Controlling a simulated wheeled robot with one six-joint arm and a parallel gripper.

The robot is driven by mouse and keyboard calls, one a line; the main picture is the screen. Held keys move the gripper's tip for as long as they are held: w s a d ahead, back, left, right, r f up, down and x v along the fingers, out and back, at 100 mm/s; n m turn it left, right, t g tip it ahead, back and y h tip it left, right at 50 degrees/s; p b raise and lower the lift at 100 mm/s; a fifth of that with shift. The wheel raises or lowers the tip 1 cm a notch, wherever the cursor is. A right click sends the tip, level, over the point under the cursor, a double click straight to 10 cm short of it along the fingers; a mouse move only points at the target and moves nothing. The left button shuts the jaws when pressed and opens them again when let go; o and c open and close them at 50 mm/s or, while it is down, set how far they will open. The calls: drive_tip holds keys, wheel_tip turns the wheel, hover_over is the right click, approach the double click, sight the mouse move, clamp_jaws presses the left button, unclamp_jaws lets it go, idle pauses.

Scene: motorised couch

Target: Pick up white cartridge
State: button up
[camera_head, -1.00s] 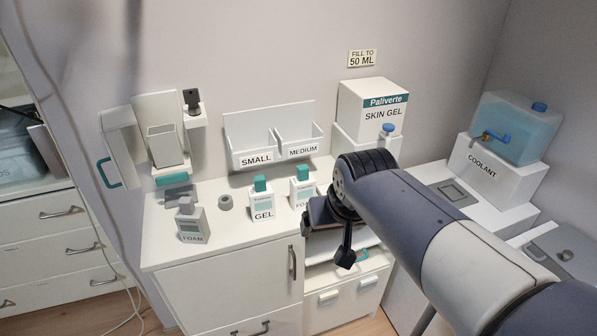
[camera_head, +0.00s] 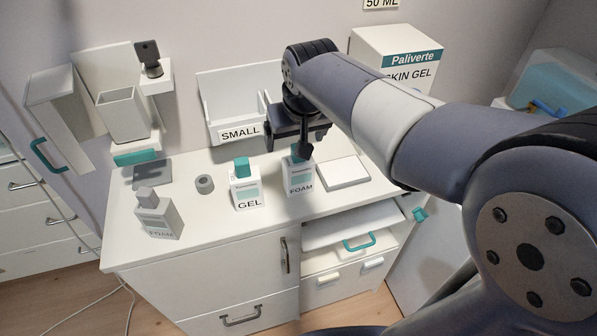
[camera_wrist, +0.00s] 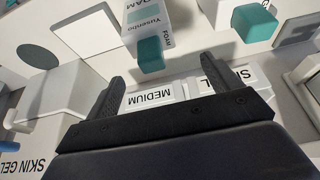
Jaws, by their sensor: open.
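I cannot tell for sure which thing is the white cartridge. White bottles stand on the counter: a teal-capped FOAM bottle (camera_head: 300,180), a teal-capped GEL bottle (camera_head: 246,190) and a grey-capped FOAM bottle (camera_head: 158,216) at left. My gripper (camera_head: 290,140) is open and empty, above and close to the teal-capped FOAM bottle, in front of the MEDIUM bin. In the wrist view my gripper (camera_wrist: 162,70) has its fingers spread, with the MEDIUM bin label (camera_wrist: 152,99) behind them and the FOAM bottle's teal cap (camera_wrist: 150,55) just beyond the tips.
A flat white pad (camera_head: 343,172) lies right of the bottles. The SMALL bin (camera_head: 238,132) hangs on the wall behind. A SKIN GEL box (camera_head: 400,48) stands at back right. An open shelf with a teal handle (camera_head: 358,242) is below the counter. A small grey ring (camera_head: 205,184) lies left of GEL.

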sight(299, 169)
drive_tip(key=x, duration=0.3)
drive_tip(key=d+x, duration=0.1)
drive_tip(key=x, duration=0.1)
drive_tip(key=shift+s+f, duration=0.2)
drive_tip(key=shift+f, duration=0.25)
drive_tip(key=shift+c, duration=0.3)
drive_tip(key=shift+r, duration=0.1)
clamp_jaws()
